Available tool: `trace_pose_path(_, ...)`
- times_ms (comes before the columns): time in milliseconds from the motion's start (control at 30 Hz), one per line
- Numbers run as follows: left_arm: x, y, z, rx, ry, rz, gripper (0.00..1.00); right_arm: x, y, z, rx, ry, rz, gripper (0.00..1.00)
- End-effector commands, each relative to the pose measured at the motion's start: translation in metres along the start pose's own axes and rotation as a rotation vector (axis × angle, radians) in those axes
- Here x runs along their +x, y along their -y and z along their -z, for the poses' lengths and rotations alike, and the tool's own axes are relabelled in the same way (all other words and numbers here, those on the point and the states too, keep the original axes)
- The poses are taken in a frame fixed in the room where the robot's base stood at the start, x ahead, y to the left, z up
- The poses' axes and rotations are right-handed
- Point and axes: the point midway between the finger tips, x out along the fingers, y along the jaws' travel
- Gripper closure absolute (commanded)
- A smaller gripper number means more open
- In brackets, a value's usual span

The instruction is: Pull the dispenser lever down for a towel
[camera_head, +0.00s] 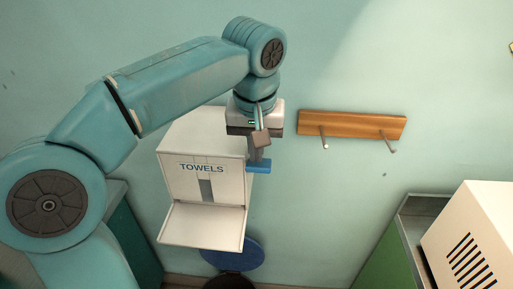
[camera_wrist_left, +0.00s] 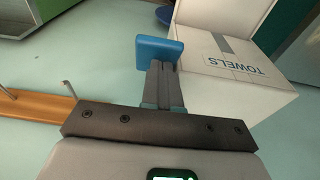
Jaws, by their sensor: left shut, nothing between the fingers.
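The towel dispenser (camera_head: 180,150) is a white box on the wall marked TOWELS, with a tray-like flap at its lower front. It also shows in the left wrist view (camera_wrist_left: 240,98). Its blue lever (camera_head: 258,167) sticks out at the box's right side, and in the left wrist view the lever (camera_wrist_left: 158,52) is just beyond my fingertips. My left gripper (camera_head: 260,151) is shut and empty, pointing down right above the lever. Its fingers (camera_wrist_left: 162,75) overlap the lever in the picture; I cannot tell whether they touch it. My right gripper is out of view.
A wooden peg rail (camera_head: 352,124) with two metal pegs is on the wall to the right of my gripper. A blue round thing (camera_head: 240,256) is below the dispenser. A white vented box (camera_head: 478,240) stands at the lower right. The wall between is clear.

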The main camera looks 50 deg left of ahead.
Motion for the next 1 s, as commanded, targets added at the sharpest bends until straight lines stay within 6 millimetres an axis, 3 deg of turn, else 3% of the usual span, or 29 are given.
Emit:
trace_pose_path(33, 0.011, 0.0, -0.005, 0.004, -0.023, -0.002, 1.0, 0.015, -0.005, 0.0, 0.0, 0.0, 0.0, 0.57)
trace_pose_path(600, 0.09, -0.001, -0.048, 0.006, -0.498, -0.003, 1.0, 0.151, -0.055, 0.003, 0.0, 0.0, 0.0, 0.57)
trace_pose_path(767, 0.109, 0.0, -0.052, 0.005, -0.625, -0.003, 1.0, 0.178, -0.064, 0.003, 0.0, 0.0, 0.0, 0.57)
trace_pose_path(1000, 0.129, 0.0, -0.053, 0.0, -0.613, 0.001, 1.0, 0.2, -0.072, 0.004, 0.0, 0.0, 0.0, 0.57)
